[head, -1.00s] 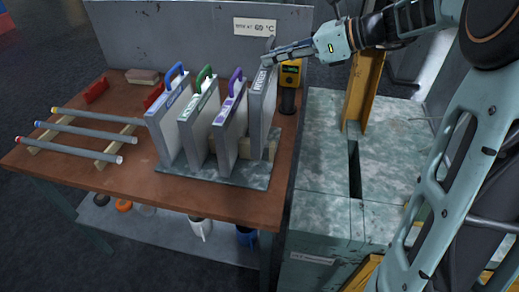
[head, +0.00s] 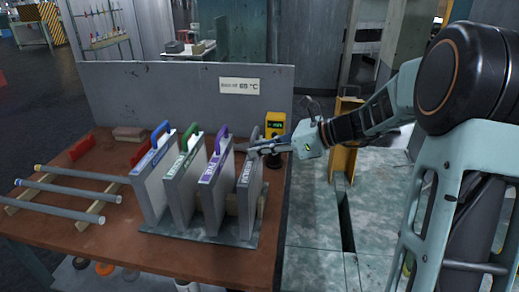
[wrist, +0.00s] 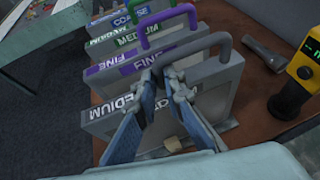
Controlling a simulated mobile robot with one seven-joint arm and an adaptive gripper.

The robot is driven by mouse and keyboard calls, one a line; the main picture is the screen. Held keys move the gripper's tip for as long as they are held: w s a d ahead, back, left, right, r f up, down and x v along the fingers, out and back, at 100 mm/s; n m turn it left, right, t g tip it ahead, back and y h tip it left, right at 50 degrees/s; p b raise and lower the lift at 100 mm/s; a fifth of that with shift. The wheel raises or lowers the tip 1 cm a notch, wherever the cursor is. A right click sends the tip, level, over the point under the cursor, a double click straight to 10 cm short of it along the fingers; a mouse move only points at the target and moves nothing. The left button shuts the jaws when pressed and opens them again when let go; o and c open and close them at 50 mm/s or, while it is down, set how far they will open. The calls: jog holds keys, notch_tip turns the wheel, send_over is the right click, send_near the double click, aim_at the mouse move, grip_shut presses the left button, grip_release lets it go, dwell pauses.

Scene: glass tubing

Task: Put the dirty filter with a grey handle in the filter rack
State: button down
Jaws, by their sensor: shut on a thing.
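The filter with a grey handle (head: 247,206) is the rightmost of a row of upright filters in the head view. It is a grey-framed panel labelled MEDIUM and is the nearest one in the wrist view (wrist: 222,80). Its lower edge is down at the filter rack (head: 200,239), beside the purple-handled filter (head: 213,200); full seating is hard to tell. My gripper (head: 262,147) is shut on the left end of the grey handle in the wrist view (wrist: 165,76). The fingers partly hide the panel and label.
Green-handled (head: 183,190) and blue-handled (head: 153,185) filters stand further left. A yellow meter (head: 275,126) stands behind my gripper, and a dark torch (wrist: 263,53) lies near it. Glass tubes (head: 70,200) lie on wooden supports at left. A grey panel (head: 150,95) closes the table's back.

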jog(key=shift+f, duration=0.1)
jog(key=c, duration=2)
grip_release()
jog(key=v, duration=1.2)
